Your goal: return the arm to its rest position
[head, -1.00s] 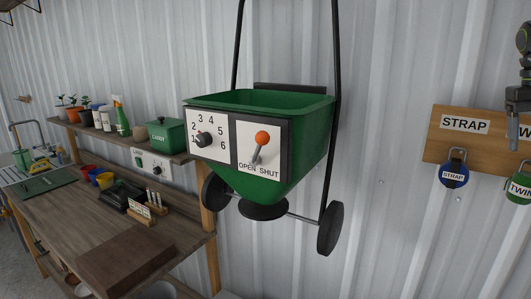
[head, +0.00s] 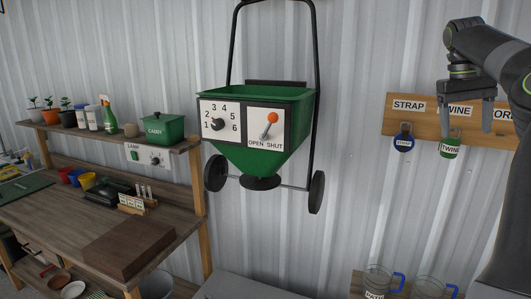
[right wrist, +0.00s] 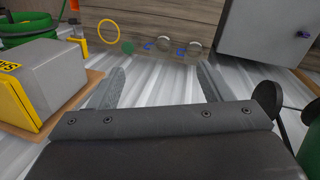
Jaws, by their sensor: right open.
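My right arm comes in from the right edge of the head view. Its gripper (head: 466,118) points down in front of the label board and is open, with nothing between its fingers. In the right wrist view the two fingers (right wrist: 158,88) stand wide apart over ribbed metal wall. The green spreader (head: 258,135) hangs on the wall left of the gripper, well apart from it. Its orange-tipped lever (head: 270,125) leans to the upper right, above the OPEN SHUT label. My left gripper is not in view.
Glass mugs (head: 377,280) stand low at the right. A workbench (head: 60,217) with a shelf fills the left. The wall between spreader and board is clear.

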